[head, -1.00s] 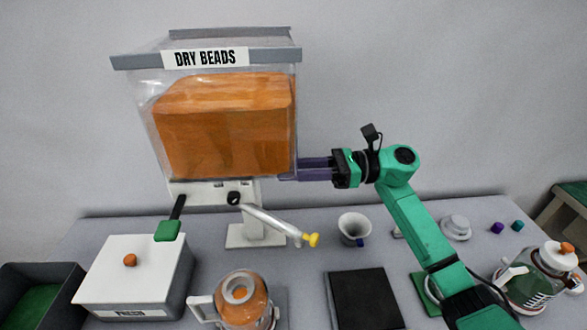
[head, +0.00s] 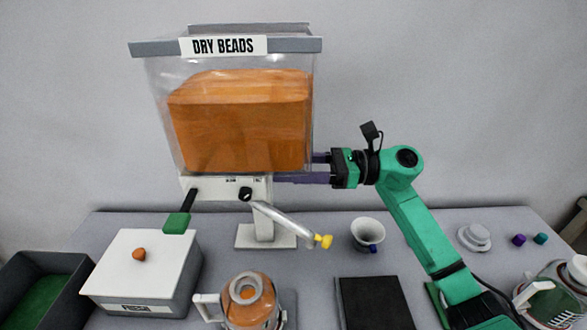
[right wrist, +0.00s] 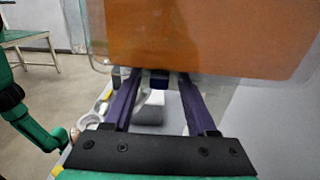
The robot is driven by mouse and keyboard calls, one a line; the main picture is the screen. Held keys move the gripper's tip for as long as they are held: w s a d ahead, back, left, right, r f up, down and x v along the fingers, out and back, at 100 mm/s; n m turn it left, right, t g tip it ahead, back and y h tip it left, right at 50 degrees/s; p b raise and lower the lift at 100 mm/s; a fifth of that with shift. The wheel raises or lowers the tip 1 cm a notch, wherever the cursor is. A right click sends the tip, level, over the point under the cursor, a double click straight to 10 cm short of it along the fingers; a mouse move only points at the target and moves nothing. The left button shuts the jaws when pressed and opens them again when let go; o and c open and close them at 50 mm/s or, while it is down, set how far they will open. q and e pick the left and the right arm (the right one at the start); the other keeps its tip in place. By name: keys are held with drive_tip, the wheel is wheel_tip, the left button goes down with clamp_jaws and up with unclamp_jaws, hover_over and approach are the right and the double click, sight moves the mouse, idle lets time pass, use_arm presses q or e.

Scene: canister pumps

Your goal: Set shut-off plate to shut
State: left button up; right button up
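The dispenser has a clear hopper (head: 240,120) of orange beads, labelled DRY BEADS, above a white body (head: 225,187). The body carries a black knob (head: 245,194), a black rod with a green paddle (head: 177,222) and a silver arm with a yellow tip (head: 323,241). I cannot tell for sure which part is the shut-off plate. My right gripper (head: 308,168) is at the hopper's lower right side, its fingertips partly hidden there. In the right wrist view its purple fingers (right wrist: 158,77) are apart, with a small dark part between their tips, not clearly touched. My left gripper is out of view.
Below stand a white box (head: 150,265) with an orange knob, an orange-filled jug (head: 250,300), a white cup (head: 367,235) and a black pad (head: 375,303). A dark bin (head: 40,290) is at left; a jar (head: 550,300) is at right.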

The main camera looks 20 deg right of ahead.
drive_tip(key=shift+a, duration=0.15)
drive_tip(key=b+v, duration=0.5)
drive_tip(key=v, duration=0.9)
drive_tip(key=shift+d+b, duration=0.3)
drive_tip(key=shift+b, duration=0.05)
